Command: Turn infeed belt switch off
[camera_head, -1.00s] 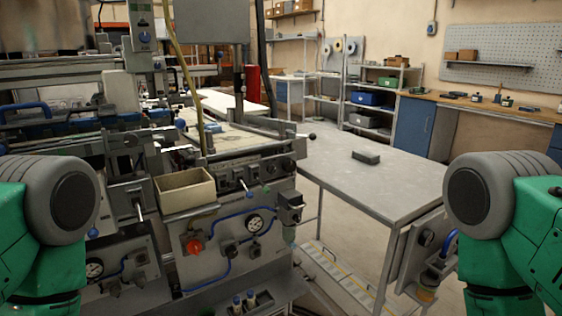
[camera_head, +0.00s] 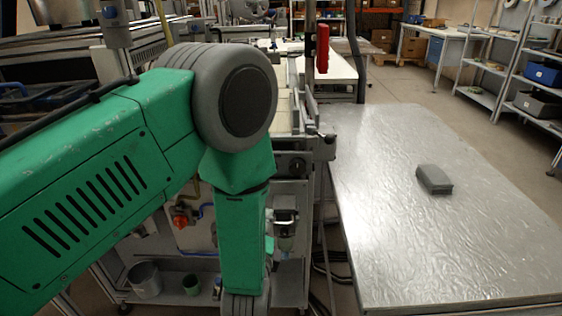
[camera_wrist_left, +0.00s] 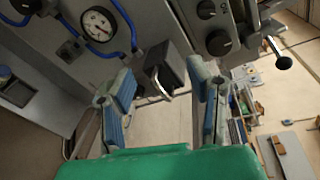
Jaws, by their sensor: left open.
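My left gripper (camera_wrist_left: 161,76) is open in the left wrist view, with one finger on each side of the picture's middle. A dark box with a bright metal lever (camera_wrist_left: 160,78) shows between and beyond the fingertips; I cannot tell if they touch. Black knobs (camera_wrist_left: 220,42) sit on the grey machine panel at the top. No label is readable, so I cannot tell which control is the infeed belt switch. In the head view my left arm covers much of the panel and its gripper is out of sight. A red knob (camera_head: 182,215) shows left of my arm. My right gripper is not in view.
A gauge (camera_wrist_left: 98,24) with blue hoses is at upper left in the wrist view. A black-ball lever (camera_wrist_left: 284,62) sticks out at right. In the head view a metal table (camera_head: 400,240) with a grey block (camera_head: 434,180) stands right of the machine.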

